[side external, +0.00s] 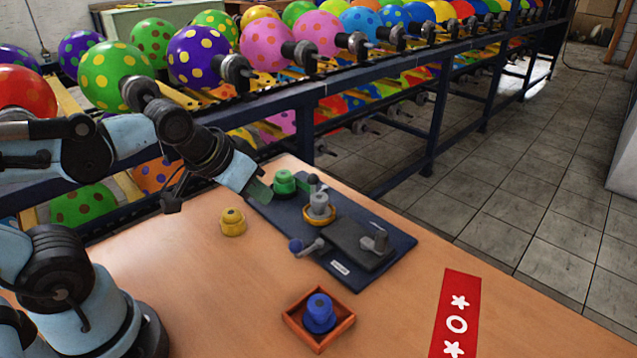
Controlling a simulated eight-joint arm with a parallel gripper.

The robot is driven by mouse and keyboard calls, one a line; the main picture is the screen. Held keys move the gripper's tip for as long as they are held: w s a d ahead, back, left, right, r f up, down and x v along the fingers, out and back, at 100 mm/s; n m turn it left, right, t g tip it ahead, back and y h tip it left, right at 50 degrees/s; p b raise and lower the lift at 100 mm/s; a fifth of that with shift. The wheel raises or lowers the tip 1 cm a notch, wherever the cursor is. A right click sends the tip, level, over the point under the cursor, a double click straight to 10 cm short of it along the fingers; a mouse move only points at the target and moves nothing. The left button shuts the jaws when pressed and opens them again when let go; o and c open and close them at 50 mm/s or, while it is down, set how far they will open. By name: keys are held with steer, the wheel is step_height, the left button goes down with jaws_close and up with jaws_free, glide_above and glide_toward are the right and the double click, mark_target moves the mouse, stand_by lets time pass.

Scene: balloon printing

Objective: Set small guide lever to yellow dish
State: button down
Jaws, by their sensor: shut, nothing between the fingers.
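A dark blue board on the table carries the mechanism. A lever with a blue ball knob (296,245) points left at the board's left edge. A shorter lever with a dark knob (313,180) stands near the back. I cannot tell for certain which is the small guide lever. The yellow dish (320,218) sits mid-board under a grey stepped piece (319,204). A green stepped piece (284,184) stands at the board's back left on a green base. My gripper (260,192) is shut and empty, just left of the green piece; contact cannot be told.
A yellow stepped piece (232,223) stands left of the board. A blue stepped piece (319,313) sits in an orange-brown tray (345,327) in front. A dark grey block with a grey knob (374,243) is on the board's right. Balloon racks (432,140) run behind the table.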

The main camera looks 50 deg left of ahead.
steer(key=c, duration=1.7)
jaws_free()
steer(key=shift+s+d+f+m, duration=0.1)
steer(key=shift+s+d+m, duration=0.05)
steer(key=shift+m, duration=0.15)
steer(key=shift+o, duration=1.3)
steer(key=o, duration=0.6)
steer(key=shift+g, duration=0.7)
steer(key=w+r, duration=0.2)
steer(key=w+a+r, duration=0.1)
steer(key=shift+w+r, duration=0.35)
steer(key=g+h, duration=0.2)
steer(key=g, duration=0.4)
glide_above(313, 174)
steer(key=a, duration=0.3)
steer(key=shift+m, duration=0.3)
steer(key=d+f, duration=0.1)
steer(key=f, duration=0.6)
steer(key=d+f, duration=0.1)
steer(key=f, duration=0.3)
steer(key=shift+w+d, duration=0.1)
steer(key=shift+d, duration=0.25)
jaws_close()
